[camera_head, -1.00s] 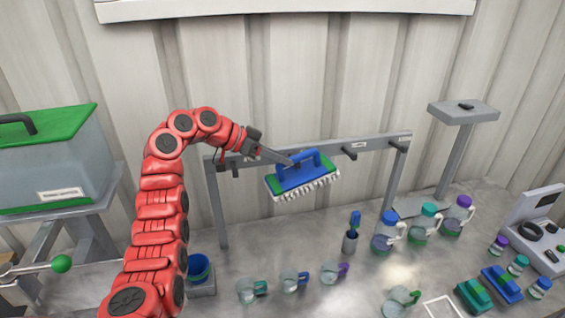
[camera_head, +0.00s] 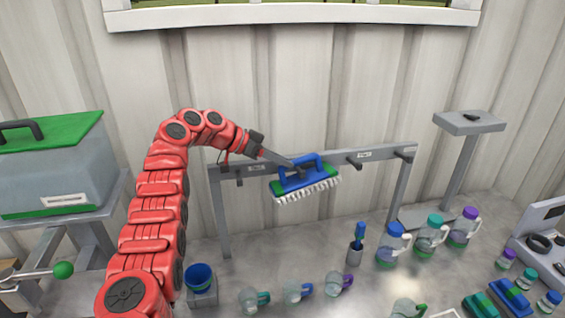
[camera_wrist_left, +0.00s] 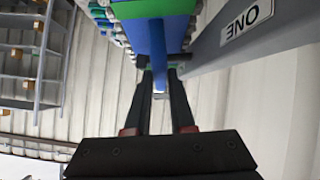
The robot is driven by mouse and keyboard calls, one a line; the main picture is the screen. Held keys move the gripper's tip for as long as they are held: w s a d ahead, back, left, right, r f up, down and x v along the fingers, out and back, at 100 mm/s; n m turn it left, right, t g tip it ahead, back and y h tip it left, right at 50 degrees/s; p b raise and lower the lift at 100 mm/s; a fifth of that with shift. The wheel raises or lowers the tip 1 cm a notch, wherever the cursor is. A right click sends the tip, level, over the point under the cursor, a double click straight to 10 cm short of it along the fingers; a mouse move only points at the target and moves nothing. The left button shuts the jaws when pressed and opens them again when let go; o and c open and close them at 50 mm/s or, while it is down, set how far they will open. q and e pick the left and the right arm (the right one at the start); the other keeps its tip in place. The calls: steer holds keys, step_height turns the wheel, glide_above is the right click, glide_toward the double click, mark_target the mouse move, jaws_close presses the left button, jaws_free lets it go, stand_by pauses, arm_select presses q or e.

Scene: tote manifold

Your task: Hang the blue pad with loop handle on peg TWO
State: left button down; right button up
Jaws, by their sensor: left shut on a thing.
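The blue pad (camera_head: 304,182) has a blue loop handle, green ends and a white bristled underside. It is held up in front of the grey rail (camera_head: 267,166) in the head view. My left gripper (camera_head: 299,166) is shut on its handle. In the left wrist view, the fingers of my left gripper (camera_wrist_left: 159,85) close on the blue handle (camera_wrist_left: 158,45), beside the rail (camera_wrist_left: 225,60) with the label ONE. Pegs show on the rail, one at its left (camera_head: 239,181), one right of the pad (camera_head: 354,165) and one near its right end (camera_head: 404,156). The label by the middle peg is too small to read surely.
Clear mugs (camera_head: 298,292) with coloured handles, a brush holder (camera_head: 355,253) and jugs (camera_head: 393,246) stand on the table below the rail. A blue cup (camera_head: 199,277) stands at left, near my arm. A grey tote (camera_head: 45,180) with a green lid is farther left.

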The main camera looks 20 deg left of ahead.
arm_select(q)
jaws_free()
stand_by(0.5)
steer(key=shift+a+r, duration=0.1)
steer(key=shift+a, duration=0.05)
stand_by(0.7)
steer(key=shift+v, duration=1.7)
steer(key=v, duration=0.5)
steer(key=shift+s+a, duration=0.1)
steer(key=shift+s, duration=0.05)
